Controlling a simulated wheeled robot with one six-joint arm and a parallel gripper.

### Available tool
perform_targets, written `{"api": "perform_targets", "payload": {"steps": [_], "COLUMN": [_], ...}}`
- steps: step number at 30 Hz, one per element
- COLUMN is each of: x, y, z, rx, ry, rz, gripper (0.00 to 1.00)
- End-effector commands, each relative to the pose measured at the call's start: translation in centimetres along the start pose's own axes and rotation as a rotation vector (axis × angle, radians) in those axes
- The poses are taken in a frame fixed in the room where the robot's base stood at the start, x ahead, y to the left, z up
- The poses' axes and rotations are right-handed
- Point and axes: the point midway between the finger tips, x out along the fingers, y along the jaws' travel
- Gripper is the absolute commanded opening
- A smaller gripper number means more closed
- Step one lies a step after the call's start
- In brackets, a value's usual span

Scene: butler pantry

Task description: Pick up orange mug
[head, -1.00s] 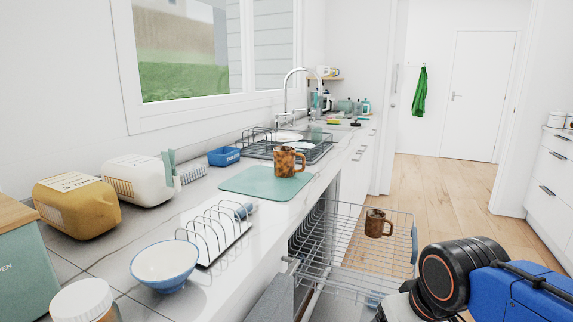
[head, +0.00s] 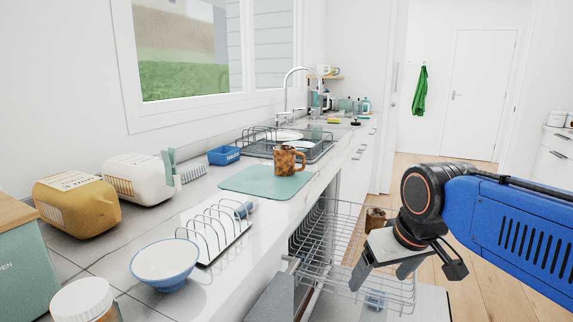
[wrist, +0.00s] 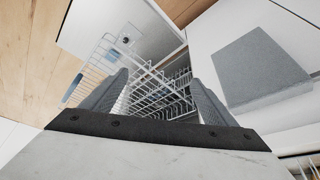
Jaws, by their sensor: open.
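An orange-brown mottled mug (head: 285,160) stands upright on a green mat (head: 262,182) on the counter in the head view. A second, darker brown mottled mug (head: 375,219) is by the pulled-out dishwasher rack, partly hidden behind my arm. My gripper (head: 382,278) is open and points down over the rack, in front of and to the right of the mat, away from the mug on it. In the wrist view, my gripper (wrist: 159,80) has its fingers apart with wire rack between and below them. I cannot make out either mug there.
The dishwasher's wire rack (head: 330,262) juts out below the counter edge. On the counter are a toast rack (head: 213,232), a blue-rimmed bowl (head: 165,264), canisters and a dish drainer (head: 318,150). Open wooden floor lies to the right.

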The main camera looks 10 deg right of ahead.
Motion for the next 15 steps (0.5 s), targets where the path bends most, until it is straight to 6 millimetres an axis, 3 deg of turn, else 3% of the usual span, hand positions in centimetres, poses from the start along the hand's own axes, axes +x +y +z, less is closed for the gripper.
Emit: {"api": "perform_targets", "payload": {"steps": [1,3,15], "x": [-1.1,-2.4,-8.3], "y": [-0.1,-0.3,-1.6], "z": [-2.5,-5.4,-21.7], "rx": [-0.015,-0.035,-0.161], "ry": [-0.001,-0.004,-0.013], "rz": [-0.006,-0.016,-0.073], "gripper": [0.80,0.80,0.80]}}
